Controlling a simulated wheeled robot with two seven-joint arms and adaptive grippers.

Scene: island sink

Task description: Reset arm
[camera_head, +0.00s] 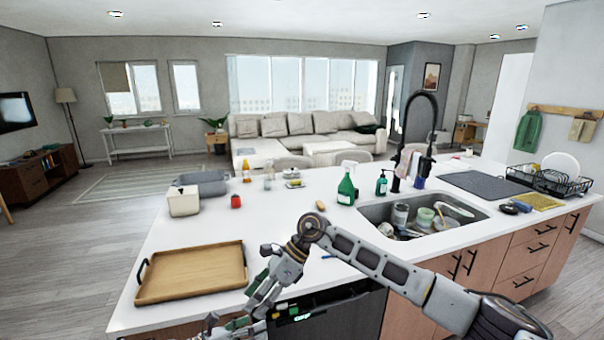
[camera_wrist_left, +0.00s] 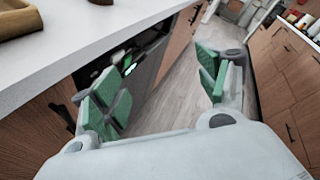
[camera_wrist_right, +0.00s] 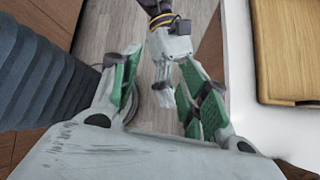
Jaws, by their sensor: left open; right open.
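My right arm reaches in from the right across the front of the island in the head view, bent at the elbow. Its gripper (camera_head: 262,288) hangs near the counter's front edge, right of the wooden tray. In the right wrist view this gripper (camera_wrist_right: 163,98) is open and empty, with part of my other arm beyond its fingers. My left gripper (camera_head: 236,324) is low at the bottom of the head view, partly cut off. In the left wrist view it (camera_wrist_left: 165,86) is open and empty, beside the cabinet fronts and over the floor.
The white counter (camera_head: 280,220) carries a wooden tray (camera_head: 194,271), a cream canister (camera_head: 183,201), a green spray bottle (camera_head: 346,188) and a sink (camera_head: 468,221) holding dishes. A black dishwasher front (camera_head: 338,318) lies below the counter, close to both grippers.

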